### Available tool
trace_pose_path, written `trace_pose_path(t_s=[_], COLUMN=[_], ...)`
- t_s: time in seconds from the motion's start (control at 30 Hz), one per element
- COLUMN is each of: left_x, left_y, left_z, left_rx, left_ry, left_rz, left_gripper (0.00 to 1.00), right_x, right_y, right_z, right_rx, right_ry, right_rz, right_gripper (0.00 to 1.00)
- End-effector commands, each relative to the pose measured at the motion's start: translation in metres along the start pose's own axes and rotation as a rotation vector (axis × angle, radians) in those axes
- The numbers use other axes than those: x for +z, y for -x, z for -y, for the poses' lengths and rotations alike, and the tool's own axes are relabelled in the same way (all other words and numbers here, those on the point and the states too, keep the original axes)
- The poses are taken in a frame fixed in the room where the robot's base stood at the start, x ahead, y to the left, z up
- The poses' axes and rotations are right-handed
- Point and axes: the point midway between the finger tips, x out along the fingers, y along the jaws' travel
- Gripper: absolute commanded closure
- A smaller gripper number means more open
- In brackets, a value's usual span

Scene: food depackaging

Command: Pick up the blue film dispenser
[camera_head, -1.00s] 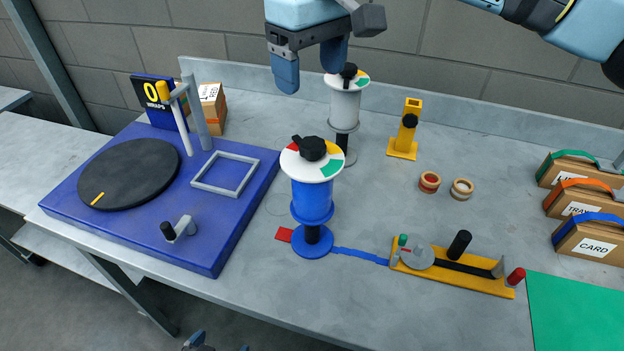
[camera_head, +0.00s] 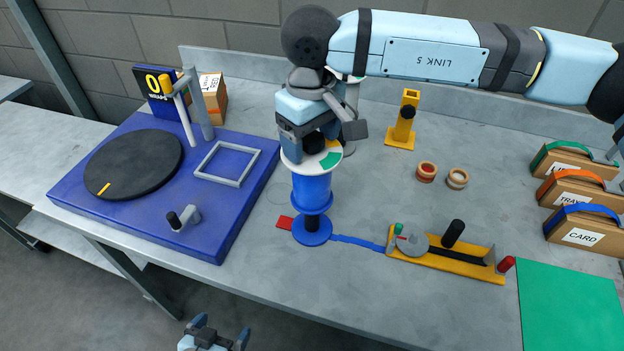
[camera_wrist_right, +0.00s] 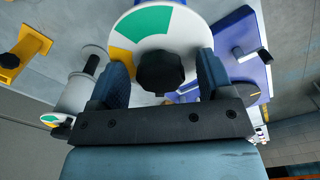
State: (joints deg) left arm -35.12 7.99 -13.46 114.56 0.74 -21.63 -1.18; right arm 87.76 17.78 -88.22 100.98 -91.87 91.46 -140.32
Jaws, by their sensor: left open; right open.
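The blue film dispenser (camera_head: 312,190) stands upright on the table, a blue roll on a round blue base with a coloured disc and black knob on top. My right gripper (camera_head: 312,150) is over its top, hiding much of the disc. In the right wrist view, the open fingers (camera_wrist_right: 162,80) are on either side of the black knob (camera_wrist_right: 160,73), with a gap to each side. The coloured disc (camera_wrist_right: 150,22) lies just beyond them. My left gripper (camera_head: 219,335) is open and empty at the bottom edge of the head view, away from the dispenser.
A blue turntable station (camera_head: 222,230) is to the left. A white film dispenser (camera_wrist_right: 75,95) stands behind the blue one, mostly hidden in the head view. A yellow stand (camera_head: 402,125), tape rolls (camera_head: 427,172), a yellow tool (camera_head: 440,264) and labelled boxes (camera_head: 583,232) are to the right.

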Motion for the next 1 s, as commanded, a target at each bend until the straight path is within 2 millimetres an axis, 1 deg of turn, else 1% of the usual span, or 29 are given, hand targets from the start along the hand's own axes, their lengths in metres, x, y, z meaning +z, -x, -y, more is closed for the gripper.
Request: trace_pose_path(t_s=[0.13,0.17,0.2,0.27,0.3,0.37,0.4,0.47,0.83,1.0], left_x=[0.001,0.002,0.003,0.004,0.005,0.006,0.007,0.007,0.005,0.006], left_y=[0.000,-0.001,-0.001,-0.001,-0.001,-0.001,-0.001,-0.001,-0.001,-0.002], left_z=[0.000,0.000,0.000,0.000,0.000,0.000,0.000,0.000,0.000,0.000], left_rx=[0.000,0.000,0.000,0.000,0.000,0.000,0.000,0.000,0.000,0.000], left_ry=[0.000,0.000,0.000,0.000,0.000,0.000,0.000,0.000,0.000,0.000], left_rz=[0.002,0.003,0.004,0.007,0.008,0.010,0.011,0.012,0.008,0.004], left_gripper=[0.00,0.00,0.00,0.00,0.00,0.00,0.00,0.00,0.00,0.00], right_x=[0.000,0.000,0.000,0.000,0.000,0.000,0.000,0.000,0.000,-0.001], right_y=[0.000,0.000,0.000,0.000,0.000,0.000,0.000,0.000,0.003,0.015], right_z=[0.000,0.000,0.000,0.000,0.000,0.000,0.000,0.000,0.000,0.000], right_rx=[0.000,0.000,0.000,0.000,0.000,0.000,0.000,0.000,0.001,0.001], right_ry=[0.000,0.000,0.000,0.000,0.000,0.000,0.000,0.000,0.000,0.000], right_rz=[-0.001,-0.001,0.000,0.000,0.000,0.000,0.000,0.000,-0.002,-0.002], right_gripper=[0.26,0.31,0.40,0.54,0.63,0.77,0.86,1.00,1.00,1.00])
